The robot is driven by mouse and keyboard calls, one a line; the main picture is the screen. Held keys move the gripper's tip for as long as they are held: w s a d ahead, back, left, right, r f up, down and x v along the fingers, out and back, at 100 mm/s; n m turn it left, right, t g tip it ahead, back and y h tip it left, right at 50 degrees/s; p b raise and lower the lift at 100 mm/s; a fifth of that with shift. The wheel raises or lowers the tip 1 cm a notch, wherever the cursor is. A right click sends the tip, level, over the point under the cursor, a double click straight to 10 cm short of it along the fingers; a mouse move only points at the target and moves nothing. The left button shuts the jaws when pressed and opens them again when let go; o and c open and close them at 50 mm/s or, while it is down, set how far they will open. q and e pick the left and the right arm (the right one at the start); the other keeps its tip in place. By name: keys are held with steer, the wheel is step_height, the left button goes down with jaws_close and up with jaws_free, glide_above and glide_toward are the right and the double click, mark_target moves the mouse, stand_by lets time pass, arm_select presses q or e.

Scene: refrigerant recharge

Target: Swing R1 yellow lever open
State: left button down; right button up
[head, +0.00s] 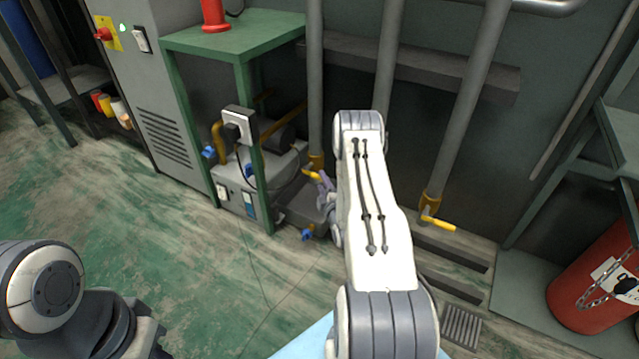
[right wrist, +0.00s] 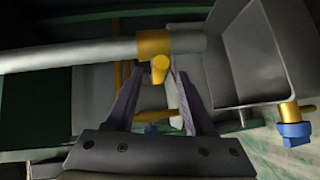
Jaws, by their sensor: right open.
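A yellow lever (head: 313,174) sits on a brass valve at the foot of a grey pipe, left of my right arm. In the right wrist view the yellow lever (right wrist: 159,70) points toward the camera from its brass valve (right wrist: 153,43). My right gripper (right wrist: 157,78) is open, with one finger on each side of the lever's end; I cannot tell whether either touches it. In the head view the gripper (head: 322,184) is at the lever, partly hidden by my forearm. A second yellow lever (head: 440,224) is on the right pipe. I cannot tell which is labelled R1. My left gripper is out of view.
A grey pump unit (head: 235,190) stands under a green table (head: 235,35), left of the lever. A blue-handled valve (right wrist: 294,134) is beside a grey tray (right wrist: 228,85). A red cylinder (head: 595,280) stands at right. Floor at left is open.

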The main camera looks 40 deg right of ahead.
mark_target(320, 180)
steer(key=shift+b+x, duration=0.65)
steer(key=shift+x, duration=1.25)
jaws_close()
